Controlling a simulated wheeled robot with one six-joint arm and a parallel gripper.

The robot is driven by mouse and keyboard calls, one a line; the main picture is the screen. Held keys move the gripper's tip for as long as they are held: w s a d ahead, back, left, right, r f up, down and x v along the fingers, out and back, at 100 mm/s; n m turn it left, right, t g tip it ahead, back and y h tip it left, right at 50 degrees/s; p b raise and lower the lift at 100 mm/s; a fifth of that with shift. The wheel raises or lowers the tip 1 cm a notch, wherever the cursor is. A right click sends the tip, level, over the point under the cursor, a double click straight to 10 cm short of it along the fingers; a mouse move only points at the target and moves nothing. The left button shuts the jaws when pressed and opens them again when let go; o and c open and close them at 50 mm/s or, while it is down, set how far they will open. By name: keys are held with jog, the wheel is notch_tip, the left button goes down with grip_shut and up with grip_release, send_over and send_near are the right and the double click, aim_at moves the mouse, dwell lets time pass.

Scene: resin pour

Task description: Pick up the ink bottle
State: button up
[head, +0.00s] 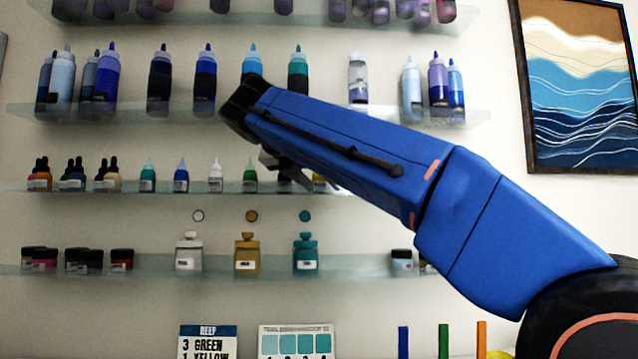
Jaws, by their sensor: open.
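Several small bottles that could be ink stand in a row on the middle glass shelf (120,187). They include a teal bottle (148,178), a blue bottle (181,177), a white bottle (215,179) and a green bottle (250,178). A yellow one (319,184) is partly hidden by my arm. Dark-capped dropper bottles (74,178) stand at the left of this shelf. No label tells me which is the ink bottle. My gripper (272,166) shows only in part below my blue arm, in front of this shelf. It is open, and I see nothing held.
Larger squeeze bottles (107,78) line the shelf above. Jars and the white (188,252), gold (247,254) and teal (305,253) bottles stand on the lower shelf. Below are a recipe card (207,342), a swatch card (296,342) and coloured posts. A wave picture (580,90) hangs right.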

jog(key=c, duration=1.1)
jog(key=shift+c, duration=0.2)
jog(key=shift+s+r, duration=0.2)
jog(key=shift+r, duration=3.2)
jog(key=shift+s+r, duration=0.1)
jog(key=shift+r, duration=0.05)
jog(key=s, duration=1.9)
jog(key=shift+s, duration=0.25)
